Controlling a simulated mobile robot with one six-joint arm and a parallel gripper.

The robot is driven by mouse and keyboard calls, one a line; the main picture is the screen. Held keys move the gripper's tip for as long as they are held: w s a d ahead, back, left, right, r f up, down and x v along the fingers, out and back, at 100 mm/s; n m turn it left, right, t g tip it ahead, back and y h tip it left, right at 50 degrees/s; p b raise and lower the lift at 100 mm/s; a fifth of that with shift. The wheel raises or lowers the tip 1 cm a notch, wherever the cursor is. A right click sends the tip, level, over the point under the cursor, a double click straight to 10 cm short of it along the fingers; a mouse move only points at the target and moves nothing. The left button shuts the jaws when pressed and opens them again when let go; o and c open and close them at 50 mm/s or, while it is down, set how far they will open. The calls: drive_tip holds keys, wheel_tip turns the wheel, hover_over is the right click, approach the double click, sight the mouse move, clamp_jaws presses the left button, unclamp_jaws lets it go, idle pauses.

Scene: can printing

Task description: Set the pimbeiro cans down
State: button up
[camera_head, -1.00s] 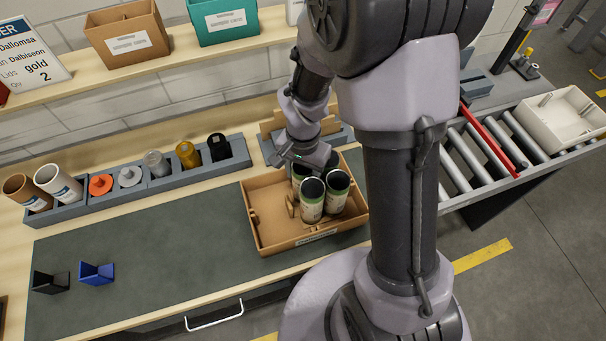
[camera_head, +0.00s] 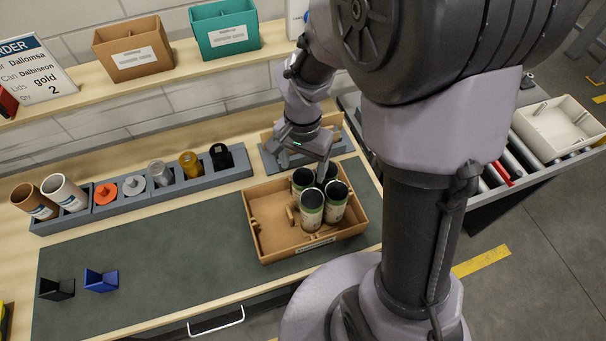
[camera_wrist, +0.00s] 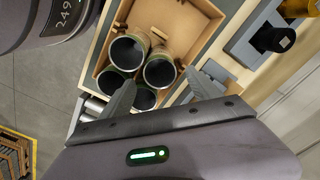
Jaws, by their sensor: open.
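Several dark-topped cans with pale green labels (camera_head: 311,209) stand upright, grouped in the right part of a brown tray (camera_head: 272,250) on the dark work mat. In the wrist view the cans (camera_wrist: 160,72) show dark round tops beside the tray wall (camera_wrist: 204,42). My gripper (camera_head: 303,163) is above the tray's back edge, just behind and above the cans. In the wrist view its two fingers (camera_wrist: 159,78) are spread, with nothing held between them. The fingers partly overlap the view of the cans, and I cannot tell whether they touch any. The brand text is too small to read.
A grey holder (camera_head: 140,203) with printed tubes and coloured parts stands left of the tray. A black stand (camera_head: 55,289) and a blue stand (camera_head: 101,280) are on the mat. The mat's middle is clear.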

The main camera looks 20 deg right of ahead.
drive_tip(key=s+a+r+n+t+y, duration=0.1)
drive_tip(key=s+a+r+n+t, duration=0.1)
drive_tip(key=s+r, duration=0.4)
drive_tip(key=s+a+r+n+t+y, duration=0.1)
drive_tip(key=s+r, duration=0.5)
drive_tip(key=r, duration=0.7)
drive_tip(key=a+n+t, duration=0.1)
drive_tip(key=t, duration=0.1)
drive_tip(key=shift+s+r+n+t+p, duration=0.25)
drive_tip(key=shift+s+n+t+p, duration=0.05)
drive_tip(key=shift+s+t, duration=0.1)
